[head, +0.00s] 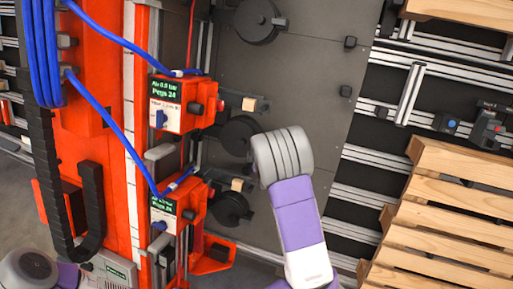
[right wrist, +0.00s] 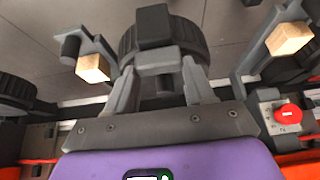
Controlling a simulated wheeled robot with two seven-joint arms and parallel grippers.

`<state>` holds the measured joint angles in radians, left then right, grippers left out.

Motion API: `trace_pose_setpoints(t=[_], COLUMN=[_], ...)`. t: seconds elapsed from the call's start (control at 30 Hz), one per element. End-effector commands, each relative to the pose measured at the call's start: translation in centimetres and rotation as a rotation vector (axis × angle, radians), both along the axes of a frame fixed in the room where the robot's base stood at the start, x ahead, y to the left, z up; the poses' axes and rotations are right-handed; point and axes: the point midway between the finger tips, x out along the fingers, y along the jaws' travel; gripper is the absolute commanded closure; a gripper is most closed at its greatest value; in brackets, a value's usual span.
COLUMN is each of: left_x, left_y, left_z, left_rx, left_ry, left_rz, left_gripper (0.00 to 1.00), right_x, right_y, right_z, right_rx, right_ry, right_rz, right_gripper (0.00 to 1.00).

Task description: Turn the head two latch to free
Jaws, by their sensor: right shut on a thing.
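Two orange heads with small screens sit on the orange gantry column in the head view: an upper head (head: 182,105) and a lower head (head: 182,212). I cannot read which one is head two. In the right wrist view, my right gripper (right wrist: 160,78) is shut on a dark grey block-shaped part (right wrist: 158,60), likely the latch, in front of a black ribbed round part (right wrist: 190,38). In the head view my right arm comes up from the lower right, and its wrist hides the fingers. My left arm shows only at the bottom left corner; its gripper is out of frame.
Wooden blocks (right wrist: 92,68) (right wrist: 289,38) on grey brackets flank the gripper. Blue hoses (head: 115,125) run to the heads. A slatted wooden pallet (head: 450,200) lies right, and a dark plate (head: 310,70) lies behind.

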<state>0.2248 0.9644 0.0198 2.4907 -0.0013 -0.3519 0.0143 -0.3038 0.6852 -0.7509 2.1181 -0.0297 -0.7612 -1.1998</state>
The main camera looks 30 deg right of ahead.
Motion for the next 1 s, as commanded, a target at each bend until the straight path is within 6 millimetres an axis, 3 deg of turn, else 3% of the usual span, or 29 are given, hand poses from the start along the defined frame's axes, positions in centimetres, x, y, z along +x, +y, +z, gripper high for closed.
trace_pose_setpoints(t=[0.3,0.33,0.4,0.77,1.0], left_x=[0.0,0.0,0.0,0.0,0.0], left_y=[0.0,0.0,0.0,0.0,0.0], left_z=[0.0,0.0,0.0,0.0,0.1], left_rx=[0.000,0.000,0.000,0.000,0.000], left_ry=[0.000,0.000,0.000,0.000,0.000], left_rz=[0.000,0.000,0.000,0.000,0.000], left_gripper=[0.43,0.43,0.43,0.43,0.43], right_x=[0.0,0.0,0.0,-0.4,-3.4], right_y=[0.0,0.0,0.0,0.2,1.2], right_z=[0.0,0.0,0.0,0.3,1.8], right_rx=[-0.006,-0.006,-0.005,-0.002,0.000], right_ry=[0.004,0.004,0.003,0.001,0.000], right_rz=[0.005,0.005,0.004,0.002,0.002], right_gripper=[0.77,0.45,0.36,0.36,0.36])
